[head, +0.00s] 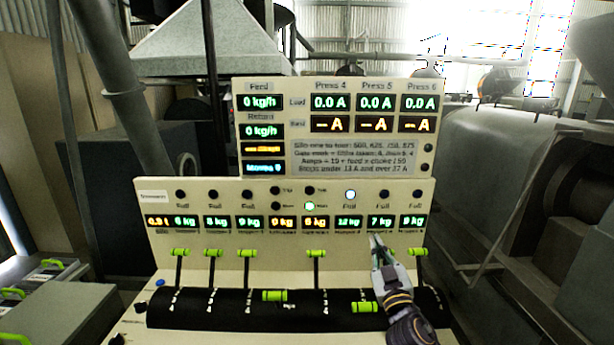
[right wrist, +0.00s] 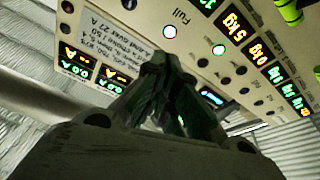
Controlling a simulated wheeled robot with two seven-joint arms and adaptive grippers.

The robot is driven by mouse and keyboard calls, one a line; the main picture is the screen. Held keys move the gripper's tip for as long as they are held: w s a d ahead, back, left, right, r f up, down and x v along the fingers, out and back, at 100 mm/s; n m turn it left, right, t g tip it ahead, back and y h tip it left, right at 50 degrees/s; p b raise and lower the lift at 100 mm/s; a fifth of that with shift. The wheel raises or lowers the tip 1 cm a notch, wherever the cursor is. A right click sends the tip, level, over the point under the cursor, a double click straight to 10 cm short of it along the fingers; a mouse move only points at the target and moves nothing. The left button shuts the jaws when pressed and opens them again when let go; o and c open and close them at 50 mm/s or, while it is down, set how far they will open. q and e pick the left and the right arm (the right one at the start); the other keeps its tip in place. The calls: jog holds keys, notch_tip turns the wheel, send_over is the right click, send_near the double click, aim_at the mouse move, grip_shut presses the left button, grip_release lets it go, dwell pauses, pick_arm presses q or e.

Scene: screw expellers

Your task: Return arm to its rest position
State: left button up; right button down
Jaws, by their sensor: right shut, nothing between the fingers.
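My right gripper (head: 376,240) is shut and empty. It stands upright in front of the right part of the cream control panel (head: 290,190), its tips just below the row of small displays. In the right wrist view its closed dark fingers (right wrist: 166,65) point toward the panel, with nothing between them. It partly hides one green-handled lever behind it. Whether it touches that lever or the panel, I cannot tell. The right forearm comes up from the bottom right. My left gripper is not in view.
Several green-handled levers stand raised on the black curved strip (head: 230,312), such as the leftmost lever (head: 180,252). Two handles sit lower: one at the middle (head: 274,296), another farther right (head: 365,307). Dark machinery (head: 520,190) flanks the right; a grey box (head: 60,310) stands left.

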jog(key=s+d+f+m+g+h, duration=0.1)
jog(key=s+d+f+g, duration=0.1)
jog(key=s+f+g, duration=0.3)
jog(key=s+d+f+m+g+h, duration=0.1)
jog(key=s+d+f+m+h, duration=0.15)
jog(key=f, duration=0.45)
jog(key=s+d+f+m+g+h, duration=0.1)
jog(key=s+d+f+g, duration=0.1)
jog(key=s+f+g, duration=0.3)
jog(key=s+a+f+n+g+y, duration=0.1)
jog(key=s+f+g+y, duration=0.15)
jog(key=s+f, duration=0.5)
jog(key=s+a+f+n+g+y, duration=0.15)
jog(key=s+f+g, duration=0.25)
jog(key=s, duration=0.7)
jog(key=s+f+g, duration=0.1)
jog(key=s+f, duration=0.2)
jog(key=f, duration=3)
jog(key=s+d+f, duration=0.2)
jog(key=s+f, duration=0.7)
jog(key=s, duration=0.2)
jog(key=s+d+f+g, duration=0.1)
jog(key=s+d+f, duration=0.1)
jog(key=s+f, duration=0.8)
jog(key=shift+s+f+h, duration=0.2)
jog(key=shift+s+h, duration=0.25)
jog(key=shift+s, duration=0.05)
